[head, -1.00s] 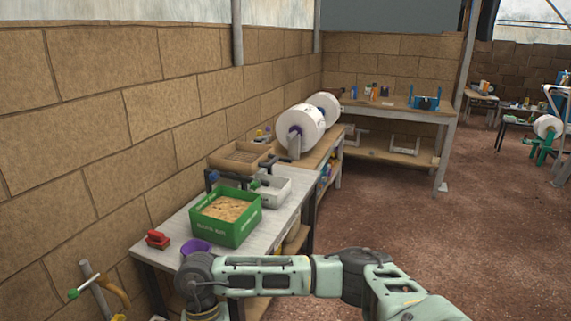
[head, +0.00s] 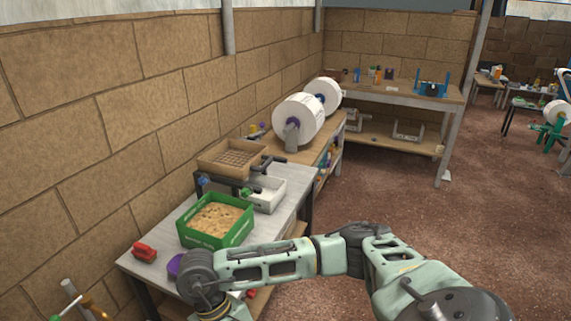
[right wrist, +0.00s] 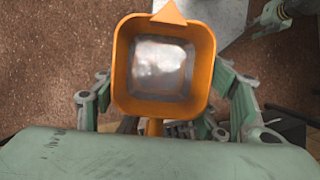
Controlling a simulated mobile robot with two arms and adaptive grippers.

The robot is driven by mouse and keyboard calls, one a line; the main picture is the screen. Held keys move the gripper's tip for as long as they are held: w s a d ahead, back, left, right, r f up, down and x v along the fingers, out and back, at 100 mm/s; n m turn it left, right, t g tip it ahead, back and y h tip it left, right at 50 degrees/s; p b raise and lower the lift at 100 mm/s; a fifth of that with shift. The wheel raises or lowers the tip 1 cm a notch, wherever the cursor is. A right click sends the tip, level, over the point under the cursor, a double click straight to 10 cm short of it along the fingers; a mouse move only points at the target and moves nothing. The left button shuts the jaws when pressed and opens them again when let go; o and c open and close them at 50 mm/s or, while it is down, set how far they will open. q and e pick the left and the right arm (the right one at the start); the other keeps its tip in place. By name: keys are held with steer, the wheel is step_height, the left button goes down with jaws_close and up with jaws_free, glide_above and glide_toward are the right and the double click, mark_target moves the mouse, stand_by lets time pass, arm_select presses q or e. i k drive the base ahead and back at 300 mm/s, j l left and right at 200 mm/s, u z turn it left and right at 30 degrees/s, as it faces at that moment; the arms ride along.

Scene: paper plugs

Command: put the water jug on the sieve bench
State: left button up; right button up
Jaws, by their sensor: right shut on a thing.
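The orange water jug (right wrist: 121,70) shows in the right wrist view, seen into its square mouth. Clear water shows inside and its spout points to the top of the view. My right gripper (right wrist: 155,126) is shut on the jug at its handle side; the contact is partly hidden. A pale green jointed part at the right wrist view's upper right may be my left gripper (right wrist: 270,16).
On the bench stand a green crate of brown pulp (head: 215,240), a white tray (head: 268,192), a red object (head: 144,252) and a purple container (head: 174,266). White rolls (head: 299,119) sit beyond. Brown floor (head: 400,195) is open to the right.

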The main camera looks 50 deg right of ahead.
mark_target(291, 171)
steer(key=i+l, duration=0.2)
steer(key=l, duration=0.3)
steer(key=i+l, duration=0.2)
steer(key=l, duration=0.35)
steer(key=i+l, duration=0.2)
steer(key=l, duration=0.3)
steer(key=i+l, duration=0.2)
steer(key=l, duration=0.35)
steer(key=i+l, duration=0.2)
steer(key=l, duration=0.3)
steer(key=i+l, duration=0.2)
steer(key=l, duration=0.35)
steer(key=i+l, duration=0.2)
steer(key=l, duration=0.3)
steer(key=i+l, duration=0.2)
steer(key=l, duration=0.35)
